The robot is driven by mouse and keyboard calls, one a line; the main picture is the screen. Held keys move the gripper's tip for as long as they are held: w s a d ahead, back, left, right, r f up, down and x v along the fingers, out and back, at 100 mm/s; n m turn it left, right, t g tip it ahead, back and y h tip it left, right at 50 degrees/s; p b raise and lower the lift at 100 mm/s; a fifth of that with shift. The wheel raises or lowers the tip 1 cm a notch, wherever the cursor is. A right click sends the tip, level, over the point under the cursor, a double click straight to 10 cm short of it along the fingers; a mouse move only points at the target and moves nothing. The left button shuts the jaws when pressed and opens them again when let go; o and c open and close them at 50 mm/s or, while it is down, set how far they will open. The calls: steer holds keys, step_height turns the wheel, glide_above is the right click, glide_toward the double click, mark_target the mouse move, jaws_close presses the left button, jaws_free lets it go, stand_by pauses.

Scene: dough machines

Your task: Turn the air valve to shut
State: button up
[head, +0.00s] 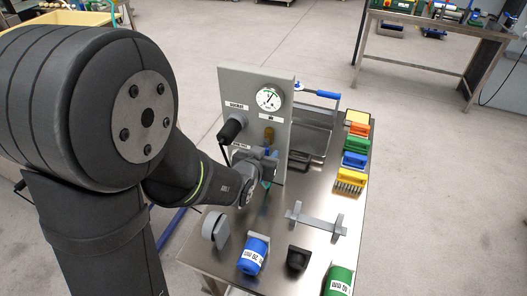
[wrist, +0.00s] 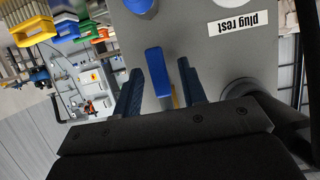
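The upright grey panel (head: 228,85) carries a brass fitting (head: 269,134) below a round gauge (head: 269,98). A blue lever (wrist: 157,72) shows in the wrist view, pointing along the fingers, with a little yellow metal beside its lower end. My gripper (head: 266,168) is low in front of the panel and hides much of the fitting's surroundings in the head view. In the wrist view my gripper (wrist: 161,92) has its two dark blue fingers apart, one on each side of the lever. A gap shows on the lever's right; contact on its left is unclear.
A black plug (head: 231,129) sits on the panel left of the fitting. The plug rest label (wrist: 233,22) appears upside down in the wrist view. On the steel table (head: 318,190) are a blue roll (head: 254,255), a grey bracket (head: 316,222) and several coloured brushes (head: 354,160).

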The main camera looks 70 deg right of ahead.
steer(key=shift+d+f, duration=0.15)
steer(key=shift+d, duration=0.25)
jaws_close()
